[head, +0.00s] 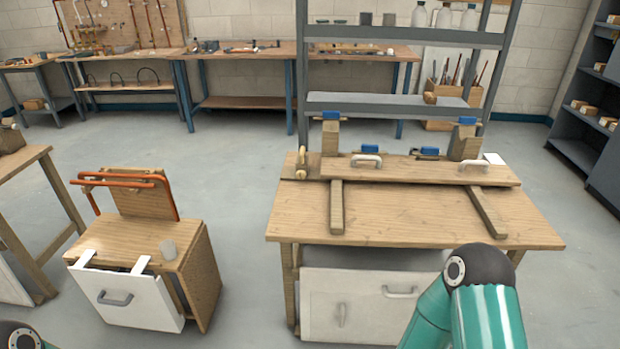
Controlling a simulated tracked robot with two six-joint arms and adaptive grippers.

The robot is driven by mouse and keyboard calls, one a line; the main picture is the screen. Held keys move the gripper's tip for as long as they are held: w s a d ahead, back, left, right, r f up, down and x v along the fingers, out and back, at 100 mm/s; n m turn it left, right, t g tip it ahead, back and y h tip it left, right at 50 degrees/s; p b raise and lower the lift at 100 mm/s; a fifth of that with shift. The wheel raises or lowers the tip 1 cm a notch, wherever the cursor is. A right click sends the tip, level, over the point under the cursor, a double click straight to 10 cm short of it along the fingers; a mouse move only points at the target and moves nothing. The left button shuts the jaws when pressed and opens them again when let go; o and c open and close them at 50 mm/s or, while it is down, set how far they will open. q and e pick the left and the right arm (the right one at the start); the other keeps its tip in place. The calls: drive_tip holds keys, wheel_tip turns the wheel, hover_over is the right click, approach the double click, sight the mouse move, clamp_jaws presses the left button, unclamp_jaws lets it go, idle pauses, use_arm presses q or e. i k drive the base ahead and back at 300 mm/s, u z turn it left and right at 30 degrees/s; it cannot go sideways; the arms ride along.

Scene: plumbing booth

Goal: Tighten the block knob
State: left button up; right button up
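Which part is the block knob I cannot tell for sure. A small round wooden knob-like piece (430,97) shows behind the workbench (400,232), in front of the grey shelf. A tan upright piece with a rounded end (301,166) is at the bench's back left corner. A wooden board (420,172) with two pale handles lies across two wooden bars on the bench. Two upright wooden blocks with blue tops, left block (330,137) and right block (465,142), stand at the back of the bench. Neither of my grippers shows; only parts of my arms are at the bottom edge.
Grey shelving (400,36) rises behind the bench. Clear floor (240,200) lies between cabinet and bench.

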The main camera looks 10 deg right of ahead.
sight(301, 174)
drive_tip(key=i, duration=1)
